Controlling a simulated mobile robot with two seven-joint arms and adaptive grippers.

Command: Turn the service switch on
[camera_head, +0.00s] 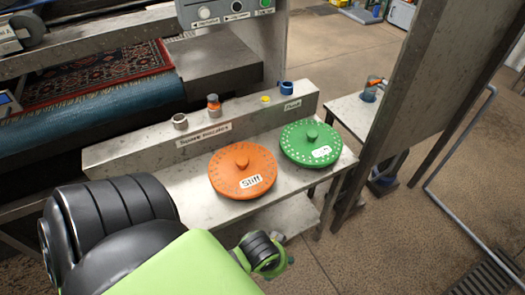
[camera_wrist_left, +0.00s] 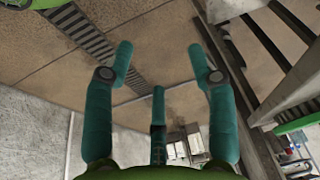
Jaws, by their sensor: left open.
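A grey control box (camera_head: 228,12) is at the top of the head view, cut off by the picture edge. It carries a white knob (camera_head: 204,13), a dark round control (camera_head: 237,6) and a green control (camera_head: 266,4). Their small labels are too blurred to read, so I cannot tell which is the service switch. My left arm reaches in from the lower left, its wrist below the shelf and far from the box. In the left wrist view my left gripper (camera_wrist_left: 160,56) is open and empty, its teal fingers spread above the floor. My right gripper is not in view.
An orange disc (camera_head: 229,182) labelled Stiff and a green disc (camera_head: 298,156) lie on the metal shelf (camera_head: 190,190). A raised ledge (camera_head: 130,155) behind them holds small fittings. A patterned rug (camera_head: 95,85) lies on the machine. A tall metal panel (camera_head: 418,80) stands right.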

